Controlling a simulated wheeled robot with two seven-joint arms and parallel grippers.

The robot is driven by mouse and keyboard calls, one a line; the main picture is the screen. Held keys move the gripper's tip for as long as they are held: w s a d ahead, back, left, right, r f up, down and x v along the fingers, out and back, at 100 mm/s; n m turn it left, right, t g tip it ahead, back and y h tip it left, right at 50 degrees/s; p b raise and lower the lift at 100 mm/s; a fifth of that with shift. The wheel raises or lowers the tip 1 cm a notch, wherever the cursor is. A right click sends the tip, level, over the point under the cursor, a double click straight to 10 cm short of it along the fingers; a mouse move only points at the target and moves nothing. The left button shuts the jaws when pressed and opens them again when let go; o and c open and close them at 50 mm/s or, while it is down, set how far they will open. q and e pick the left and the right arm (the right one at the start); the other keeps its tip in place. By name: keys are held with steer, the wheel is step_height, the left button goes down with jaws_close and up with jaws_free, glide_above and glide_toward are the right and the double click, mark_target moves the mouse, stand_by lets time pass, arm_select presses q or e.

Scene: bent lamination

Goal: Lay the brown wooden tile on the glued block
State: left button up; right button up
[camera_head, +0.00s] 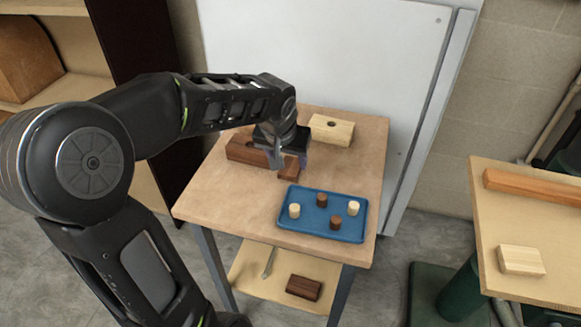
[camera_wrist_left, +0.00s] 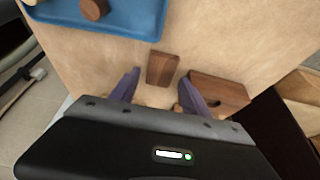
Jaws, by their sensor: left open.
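The brown wooden tile (camera_head: 289,168) lies on the table, its left part hidden by my gripper in the head view. In the left wrist view the tile (camera_wrist_left: 162,68) lies between and just beyond my fingertips. My left gripper (camera_head: 276,160) is open above it, one finger to each side and apart from it in the left wrist view (camera_wrist_left: 158,78). A pale block with a dark hole (camera_head: 332,129) stands at the back of the table. A longer dark brown block (camera_head: 247,150) lies left of the tile. I cannot make out glue on either block.
A blue tray (camera_head: 348,232) with several pale and brown pegs lies at the table's front right. Another brown block (camera_head: 304,288) is on the shelf below. A second table (camera_head: 507,215) at right holds a pale block (camera_head: 521,260) and a reddish bar (camera_head: 535,187).

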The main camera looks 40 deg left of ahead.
mark_target(290, 167)
arm_select(q)
steer(key=x, duration=0.3)
steer(key=shift+w+a+f, duration=0.15)
steer(key=shift+f, duration=0.2)
steer(key=shift+c, duration=0.3)
jaws_close()
stand_by(0.3)
steer(key=shift+r, duration=0.1)
step_height(290, 167, up, 10)
stand_by(0.5)
stand_by(0.4)
